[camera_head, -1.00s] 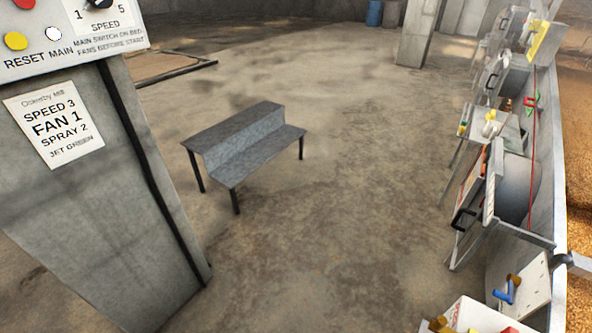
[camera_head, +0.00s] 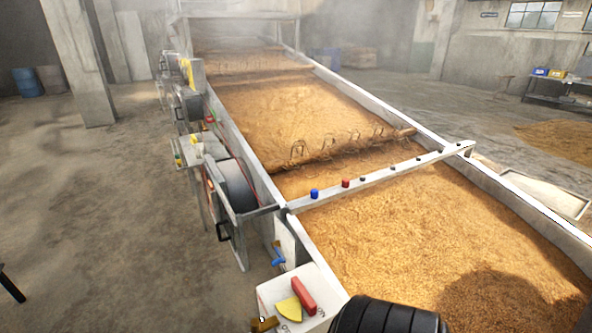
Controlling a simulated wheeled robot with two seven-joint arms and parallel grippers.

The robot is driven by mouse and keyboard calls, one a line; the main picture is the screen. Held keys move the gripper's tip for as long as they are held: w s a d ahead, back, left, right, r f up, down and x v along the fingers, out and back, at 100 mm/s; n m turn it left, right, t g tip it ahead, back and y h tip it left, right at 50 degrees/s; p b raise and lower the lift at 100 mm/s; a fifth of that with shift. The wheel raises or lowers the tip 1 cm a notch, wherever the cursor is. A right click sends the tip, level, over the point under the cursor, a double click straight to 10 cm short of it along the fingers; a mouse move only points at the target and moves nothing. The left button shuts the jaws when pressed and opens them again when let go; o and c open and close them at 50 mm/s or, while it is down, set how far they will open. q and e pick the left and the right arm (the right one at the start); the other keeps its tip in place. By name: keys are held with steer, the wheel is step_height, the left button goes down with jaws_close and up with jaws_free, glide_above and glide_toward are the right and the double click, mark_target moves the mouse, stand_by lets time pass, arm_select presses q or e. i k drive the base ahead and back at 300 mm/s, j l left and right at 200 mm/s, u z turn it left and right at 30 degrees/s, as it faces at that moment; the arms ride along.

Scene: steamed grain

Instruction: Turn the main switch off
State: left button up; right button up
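The main switch is not in view now. The panel lettered RESET MAIN, seen in the earlier frame, is out of this picture. Neither of my grippers shows. A white box (camera_head: 273,292) at the bottom centre carries a red bar-shaped part (camera_head: 304,295) and a yellow wedge-shaped part (camera_head: 289,308).
A long grain bed (camera_head: 440,235) runs away from me, crossed by a pale beam (camera_head: 390,172) with small knobs. Wheels and control boxes line its left wall (camera_head: 245,150). A black ribbed object (camera_head: 385,318) is cut off at the bottom. Bare floor (camera_head: 100,200) lies left.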

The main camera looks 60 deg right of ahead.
mark_target(290, 309)
steer(key=z, duration=1.85)
steer(key=j+z, duration=0.3)
